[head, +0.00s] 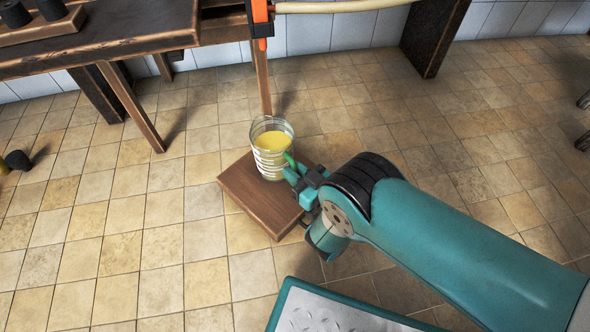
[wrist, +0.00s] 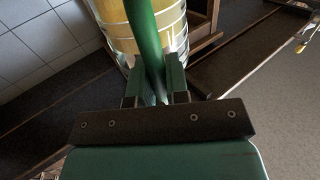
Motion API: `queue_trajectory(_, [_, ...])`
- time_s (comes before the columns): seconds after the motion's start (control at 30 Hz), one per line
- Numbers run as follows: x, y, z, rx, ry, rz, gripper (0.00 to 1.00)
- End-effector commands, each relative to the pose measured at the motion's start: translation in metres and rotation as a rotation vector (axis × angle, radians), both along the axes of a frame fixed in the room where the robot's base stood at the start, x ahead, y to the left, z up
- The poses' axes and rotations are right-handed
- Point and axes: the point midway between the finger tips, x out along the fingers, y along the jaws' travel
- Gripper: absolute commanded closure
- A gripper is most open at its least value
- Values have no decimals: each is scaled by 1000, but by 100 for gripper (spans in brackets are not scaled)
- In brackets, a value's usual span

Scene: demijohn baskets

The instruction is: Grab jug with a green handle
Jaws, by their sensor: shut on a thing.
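The jug (head: 270,160) is clear with pale bands around it and holds yellow liquid. It looks upright at the back of a low brown wooden block (head: 250,205). Its green handle (head: 290,160) faces my arm. My gripper (head: 298,174) is at the handle, on the jug's right side. In the wrist view, the green handle (wrist: 145,35) runs down between the two fingers of my gripper (wrist: 157,88), which are shut on it. The jug (wrist: 113,22) fills the top behind the handle. The handle's lower end is hidden between the fingers.
A dark wooden table (head: 100,45) stands at the upper left with slanting legs. An orange fitting (head: 262,22) and a pale hose (head: 340,6) are above and behind the jug. A dark post (head: 433,40) stands at the back right. The tiled floor (head: 150,240) is open at left.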

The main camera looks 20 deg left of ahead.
Motion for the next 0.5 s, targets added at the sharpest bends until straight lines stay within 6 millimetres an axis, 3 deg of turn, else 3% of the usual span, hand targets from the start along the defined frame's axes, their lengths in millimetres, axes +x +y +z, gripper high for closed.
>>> queue_trajectory(0.5, [-13,11,9,6,-5,2,100])
